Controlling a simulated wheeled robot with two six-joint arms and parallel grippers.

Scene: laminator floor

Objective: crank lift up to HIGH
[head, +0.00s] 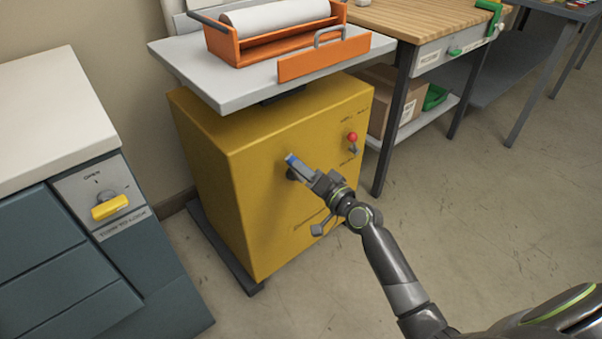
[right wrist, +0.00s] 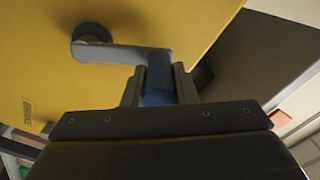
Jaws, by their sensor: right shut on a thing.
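The lift is a yellow cabinet (head: 235,165) with a grey platform top (head: 235,95). Its crank (right wrist: 110,52) shows in the right wrist view as a grey arm running from a dark round hub (right wrist: 90,36) on the yellow face to a blue handle (right wrist: 158,82). My right gripper (head: 300,170) is shut on the blue handle, which also shows at its tip in the head view (head: 291,159). The gripper hides much of the crank in the head view. A small red-knobbed lever (head: 352,138) is on the cabinet's front, right of the crank. My left gripper is not in view.
An orange tray with a white roll (head: 275,20) rests on the platform. A teal cabinet with a yellow knob (head: 110,206) stands at the left. A wooden-topped bench (head: 425,15) stands at the back right. The floor at the right is clear.

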